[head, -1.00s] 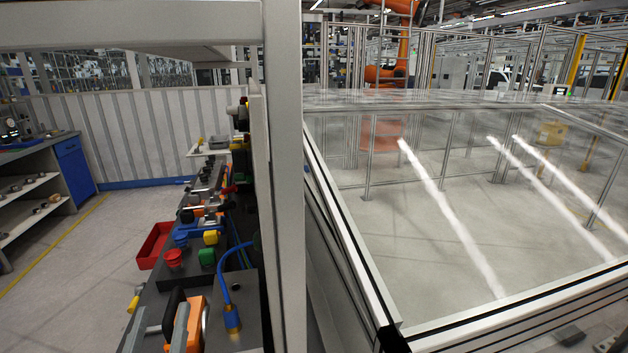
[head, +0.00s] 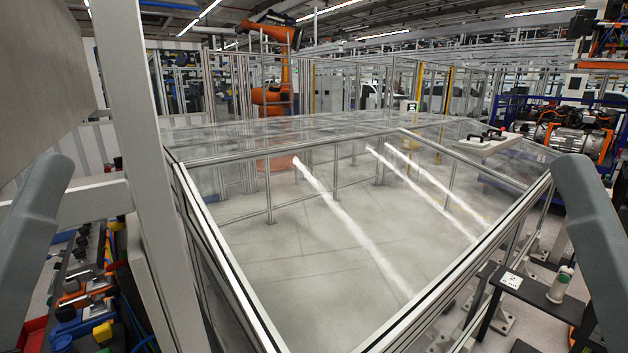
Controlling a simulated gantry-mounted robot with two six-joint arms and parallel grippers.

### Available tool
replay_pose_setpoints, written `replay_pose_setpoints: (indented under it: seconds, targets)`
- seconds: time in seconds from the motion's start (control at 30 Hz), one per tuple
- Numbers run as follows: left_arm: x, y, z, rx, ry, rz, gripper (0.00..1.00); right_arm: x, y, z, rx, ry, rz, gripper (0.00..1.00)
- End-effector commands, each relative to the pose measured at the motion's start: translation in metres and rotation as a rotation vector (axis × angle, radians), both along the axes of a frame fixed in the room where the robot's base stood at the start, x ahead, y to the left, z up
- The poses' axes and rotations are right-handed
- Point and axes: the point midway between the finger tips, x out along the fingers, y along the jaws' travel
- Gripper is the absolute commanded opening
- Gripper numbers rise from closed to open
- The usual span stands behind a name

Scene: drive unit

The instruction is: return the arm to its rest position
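Two grey arm links of mine show in the head view, one at the left edge and one at the right edge. Both run out of the picture at the bottom. Neither gripper shows, so I cannot see their fingers or whether they hold anything.
A glass-topped, metal-framed enclosure (head: 330,215) fills the middle. A grey upright post (head: 150,190) stands left of it, beside a bench with coloured parts (head: 85,290). A small dark table (head: 535,292) with a pale bottle (head: 560,284) is at lower right. An orange robot arm (head: 272,97) stands behind.

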Motion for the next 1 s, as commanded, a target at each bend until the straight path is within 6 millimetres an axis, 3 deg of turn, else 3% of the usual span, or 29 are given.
replay_pose_setpoints:
  seconds: [0.03, 0.3, 0.4, 0.57, 1.0]
  targets:
    - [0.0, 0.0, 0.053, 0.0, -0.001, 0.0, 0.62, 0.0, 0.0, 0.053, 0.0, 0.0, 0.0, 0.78]
    - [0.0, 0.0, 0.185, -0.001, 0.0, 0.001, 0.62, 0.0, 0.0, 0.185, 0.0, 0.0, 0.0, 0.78]
    - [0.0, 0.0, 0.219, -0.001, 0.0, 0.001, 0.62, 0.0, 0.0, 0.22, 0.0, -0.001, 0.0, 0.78]
    - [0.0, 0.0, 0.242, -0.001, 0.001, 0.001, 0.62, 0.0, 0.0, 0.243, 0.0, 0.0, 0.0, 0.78]
    - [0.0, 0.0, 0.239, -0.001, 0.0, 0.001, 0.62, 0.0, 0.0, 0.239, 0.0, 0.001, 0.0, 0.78]
